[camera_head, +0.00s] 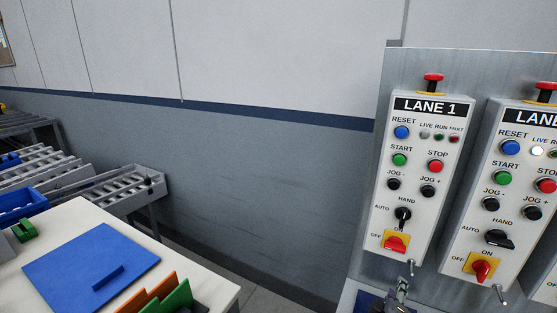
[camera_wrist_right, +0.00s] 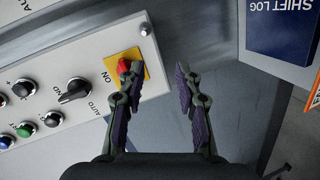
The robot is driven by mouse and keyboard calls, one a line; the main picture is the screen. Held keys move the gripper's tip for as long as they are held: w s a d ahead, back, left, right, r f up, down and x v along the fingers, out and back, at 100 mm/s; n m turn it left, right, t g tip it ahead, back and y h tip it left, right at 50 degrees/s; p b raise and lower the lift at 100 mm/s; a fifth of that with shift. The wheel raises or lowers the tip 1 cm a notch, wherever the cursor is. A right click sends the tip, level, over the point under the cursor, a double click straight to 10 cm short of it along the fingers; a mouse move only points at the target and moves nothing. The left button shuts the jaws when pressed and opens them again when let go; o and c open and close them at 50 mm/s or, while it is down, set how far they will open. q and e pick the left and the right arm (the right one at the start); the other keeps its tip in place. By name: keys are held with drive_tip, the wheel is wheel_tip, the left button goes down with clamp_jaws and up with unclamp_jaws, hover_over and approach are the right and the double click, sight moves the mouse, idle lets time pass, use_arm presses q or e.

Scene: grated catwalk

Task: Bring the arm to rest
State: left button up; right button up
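My right gripper (camera_head: 401,288) shows at the bottom of the head view, just below the LANE 1 control box (camera_head: 383,215). In the right wrist view the same gripper (camera_wrist_right: 157,82) has its two fingers apart with nothing between them. A red rotary switch (camera_wrist_right: 124,66) on a yellow plate shows right by the left-hand fingertip; I cannot tell whether they touch. In the head view the LANE 1 red switch (camera_head: 395,243) lies roughly crosswise, and the LANE 2 red switch (camera_head: 481,270) stands roughly upright. My left gripper is not in view.
The LANE 2 box (camera_head: 515,150) stands right of LANE 1 on a grey metal panel (camera_head: 460,75). A blue SHIFT LOG (camera_wrist_right: 281,24) is close by the gripper. A table (camera_head: 212,283) with a blue mat (camera_head: 75,262) and roller conveyors (camera_head: 110,190) are at left.

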drive_tip(key=s+a+f+m+g+y, duration=0.3)
drive_tip(key=s+a+f+g+y, duration=0.15)
drive_tip(key=s, duration=0.55)
drive_tip(key=s+a+f+m+g+y, duration=0.35)
drive_tip(key=s+a+f, duration=0.2)
drive_tip(key=s, duration=0.35)
drive_tip(key=s+d+f+g, duration=0.1)
drive_tip(key=s+d+f, duration=0.1)
drive_tip(key=f, duration=1.3)
drive_tip(key=s+d+f+g, duration=0.1)
drive_tip(key=s+d+f, duration=0.1)
drive_tip(key=f, duration=1.3)
drive_tip(key=s+f+g, duration=0.1)
drive_tip(key=s+f, duration=1.2)
drive_tip(key=s, duration=0.3)
drive_tip(key=shift+s+d, duration=0.2)
drive_tip(key=shift+s, duration=0.15)
